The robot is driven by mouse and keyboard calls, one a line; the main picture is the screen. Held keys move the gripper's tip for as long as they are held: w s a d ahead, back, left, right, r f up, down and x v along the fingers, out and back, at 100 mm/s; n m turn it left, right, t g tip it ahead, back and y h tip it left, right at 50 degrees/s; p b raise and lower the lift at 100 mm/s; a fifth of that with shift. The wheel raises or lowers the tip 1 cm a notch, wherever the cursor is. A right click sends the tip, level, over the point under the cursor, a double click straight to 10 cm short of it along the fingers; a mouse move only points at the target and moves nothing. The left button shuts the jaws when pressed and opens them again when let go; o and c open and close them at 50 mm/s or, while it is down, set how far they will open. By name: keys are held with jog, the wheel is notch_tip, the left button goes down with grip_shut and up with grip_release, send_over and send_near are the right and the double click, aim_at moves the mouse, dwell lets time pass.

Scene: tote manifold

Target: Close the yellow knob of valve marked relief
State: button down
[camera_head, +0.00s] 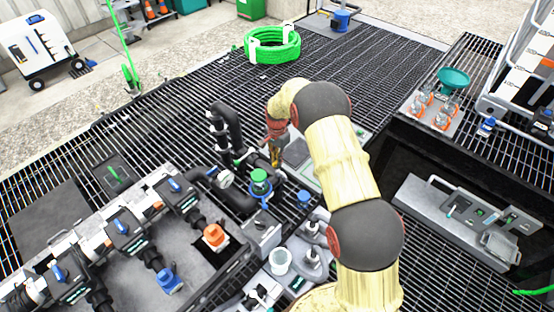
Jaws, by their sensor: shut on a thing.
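My arm reaches from the bottom right over the black pipework, and my gripper (275,155) points down at the pipes just right of the gauge. It is shut on a small yellow part, which I take to be the yellow knob (276,160). The fingers and the knob are small and dark here, so the knob's angle cannot be told. The relief marking is not readable in this view. Black pipes (228,125) rise behind and left of my gripper.
A green-capped fitting (260,178), a white gauge (225,179) and a blue cap (304,197) stand close to my gripper. Blue-handled valves (125,222) line the manifold at left. A green hose coil (272,46) lies on the grating behind. Open grating lies beyond the pipes.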

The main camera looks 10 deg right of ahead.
dwell(0.5)
jog(key=c, duration=1.8)
grip_release()
jog(key=shift+c, duration=0.2)
notch_tip(320, 180, up, 12)
